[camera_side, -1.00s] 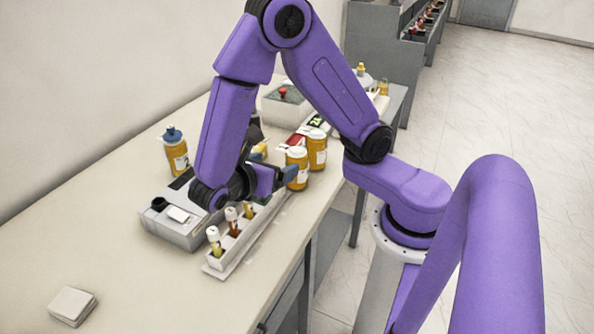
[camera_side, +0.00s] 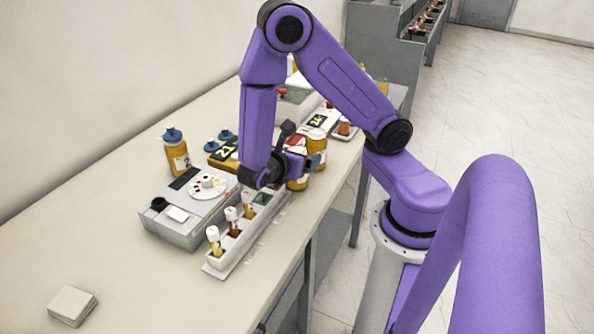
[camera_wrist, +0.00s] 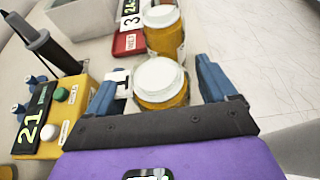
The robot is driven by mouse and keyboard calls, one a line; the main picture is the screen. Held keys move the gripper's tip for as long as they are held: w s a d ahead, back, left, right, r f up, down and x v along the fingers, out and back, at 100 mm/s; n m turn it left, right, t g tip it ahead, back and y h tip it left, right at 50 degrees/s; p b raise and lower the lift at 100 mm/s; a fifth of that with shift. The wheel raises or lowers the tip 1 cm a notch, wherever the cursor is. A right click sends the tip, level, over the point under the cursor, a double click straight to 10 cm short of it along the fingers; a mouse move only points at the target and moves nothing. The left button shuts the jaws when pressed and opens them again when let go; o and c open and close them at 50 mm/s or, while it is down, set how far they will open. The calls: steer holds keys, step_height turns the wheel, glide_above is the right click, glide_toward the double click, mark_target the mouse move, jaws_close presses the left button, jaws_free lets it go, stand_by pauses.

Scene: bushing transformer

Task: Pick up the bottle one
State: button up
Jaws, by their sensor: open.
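An amber bottle with a white lid (camera_wrist: 161,80) stands between the two blue fingers of my gripper (camera_wrist: 160,88) in the wrist view. A white label with what looks like a 1 (camera_wrist: 121,82) shows at its left side. The fingers are open, with a gap to the bottle on the right side; I cannot tell whether the left finger touches. In the side view this bottle (camera_side: 298,183) is mostly hidden behind my gripper. A second white-lidded amber bottle (camera_wrist: 165,28) stands just beyond it, and also shows in the side view (camera_side: 317,147).
An amber bottle labelled 2 with a blue cap (camera_side: 175,150) stands at the left. A grey device with a dial (camera_side: 190,215) and a rack of vials (camera_side: 240,240) are in front. A yellow box reading 21 (camera_wrist: 52,120) is left of my gripper. The front-left table is mostly clear.

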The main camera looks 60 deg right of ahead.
steer(key=shift+x, duration=0.8)
steer(key=c, duration=1.3)
steer(key=shift+r, duration=0.15)
